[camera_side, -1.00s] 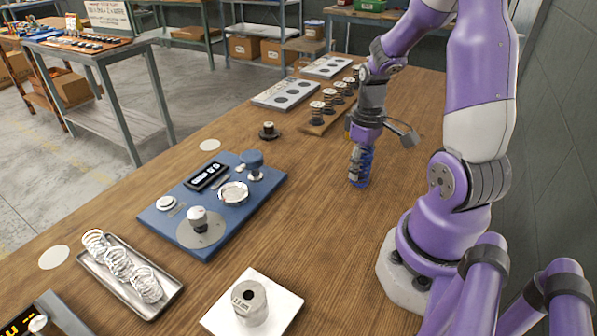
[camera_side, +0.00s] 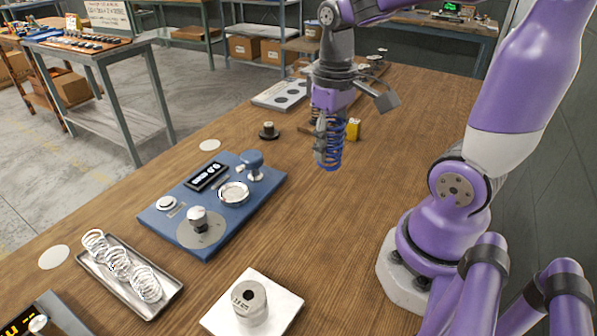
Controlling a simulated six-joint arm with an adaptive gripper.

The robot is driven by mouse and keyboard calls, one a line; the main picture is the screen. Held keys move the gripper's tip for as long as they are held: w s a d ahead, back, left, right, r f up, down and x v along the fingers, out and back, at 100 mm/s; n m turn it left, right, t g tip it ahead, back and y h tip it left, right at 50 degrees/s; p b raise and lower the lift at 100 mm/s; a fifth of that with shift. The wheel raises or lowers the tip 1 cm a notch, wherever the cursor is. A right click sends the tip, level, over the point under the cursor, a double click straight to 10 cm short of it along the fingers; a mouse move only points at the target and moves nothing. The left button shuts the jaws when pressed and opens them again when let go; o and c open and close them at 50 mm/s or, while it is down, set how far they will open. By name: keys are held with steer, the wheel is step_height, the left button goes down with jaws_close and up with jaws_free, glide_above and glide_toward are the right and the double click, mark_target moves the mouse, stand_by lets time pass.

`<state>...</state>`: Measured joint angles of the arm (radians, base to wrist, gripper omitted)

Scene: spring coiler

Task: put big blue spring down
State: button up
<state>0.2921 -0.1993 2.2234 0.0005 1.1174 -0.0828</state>
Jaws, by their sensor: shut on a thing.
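My gripper (camera_side: 329,128) is shut on the big blue spring (camera_side: 333,152). The spring hangs upright beneath it, in the upper middle of the side view. Its lower end appears to be above the wooden table, to the right of the blue coiler plate. The gripper's fingers cover part of the spring.
The blue plate (camera_side: 225,240) carries knobs, a dial and a small display. A metal tray (camera_side: 118,300) holds several white springs. A white block with a metal cylinder (camera_side: 249,300) is at the front. A yellow object (camera_side: 354,130) stands behind the spring. The table (camera_side: 320,230) is clear at centre right.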

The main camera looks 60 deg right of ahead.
steer(key=w+a+m, duration=0.2)
steer(key=w+a, duration=0.1)
steer(key=w, duration=0.6)
steer(key=d+f, duration=0.2)
steer(key=d, duration=0.1)
steer(key=w+d+f, duration=0.1)
steer(key=d+f, duration=0.1)
steer(key=d, duration=0.2)
steer(key=w+d+f, duration=0.1)
steer(key=d+f, duration=0.1)
steer(key=d, duration=0.2)
steer(key=shift+d+f, duration=0.1)
steer(key=shift+d, duration=0.05)
steer(key=shift+d+f, duration=0.15)
steer(key=shift+d, duration=0.1)
steer(key=shift+f, duration=1.95)
steer(key=shift+f, duration=0.15)
steer(key=o, duration=1.3)
steer(key=shift+c, duration=0.2)
